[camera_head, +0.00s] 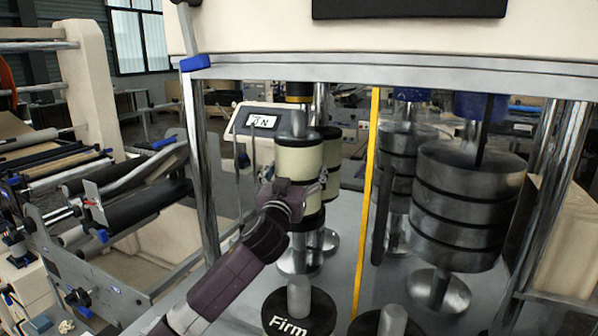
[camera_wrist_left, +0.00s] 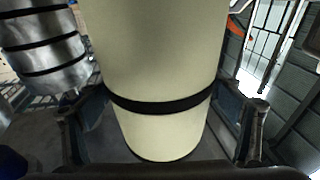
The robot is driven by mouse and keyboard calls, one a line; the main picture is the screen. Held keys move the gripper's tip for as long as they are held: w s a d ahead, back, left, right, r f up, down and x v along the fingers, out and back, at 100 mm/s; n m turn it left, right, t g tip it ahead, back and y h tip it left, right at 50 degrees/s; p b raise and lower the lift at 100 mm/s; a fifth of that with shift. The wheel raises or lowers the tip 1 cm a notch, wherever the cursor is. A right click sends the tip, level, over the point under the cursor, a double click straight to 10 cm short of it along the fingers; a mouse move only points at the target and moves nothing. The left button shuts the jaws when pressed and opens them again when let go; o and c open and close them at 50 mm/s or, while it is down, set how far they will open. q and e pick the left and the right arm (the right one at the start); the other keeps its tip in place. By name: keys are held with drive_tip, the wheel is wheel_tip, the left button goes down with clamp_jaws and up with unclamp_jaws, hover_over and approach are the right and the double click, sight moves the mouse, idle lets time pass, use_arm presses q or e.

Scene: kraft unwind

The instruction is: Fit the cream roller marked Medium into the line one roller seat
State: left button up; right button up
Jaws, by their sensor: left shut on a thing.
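A cream roller (camera_head: 299,158) with black bands stands upright near the middle of the head view. My left gripper (camera_head: 297,196) is shut on its lower part, with the arm reaching up from the lower left. The cream roller (camera_wrist_left: 160,60) fills the middle of the left wrist view, its black band between the fingers of the left gripper (camera_wrist_left: 160,125). No Medium marking is readable on it. A second cream roller (camera_head: 330,148) shows partly behind it. I cannot make out which part is the line one roller seat. My right gripper is not in view.
A black disc marked Firm (camera_head: 290,322) with a metal stub stands below the held roller. A yellow upright bar (camera_head: 367,200) and stacked dark metal rollers (camera_head: 468,205) are on the right. A chrome post (camera_head: 203,160) stands left of the arm. A small sign panel (camera_head: 262,121) is behind.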

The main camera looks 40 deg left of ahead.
use_arm(q)
drive_tip(key=shift+w+a+f+p, duration=0.35)
drive_tip(key=shift+w+f, duration=0.15)
drive_tip(key=shift+w, duration=0.1)
drive_tip(key=o, duration=2)
drive_tip(key=shift+f, duration=0.25)
drive_tip(key=b+v, duration=0.3)
drive_tip(key=v, duration=0.9)
drive_tip(key=shift+r, duration=0.15)
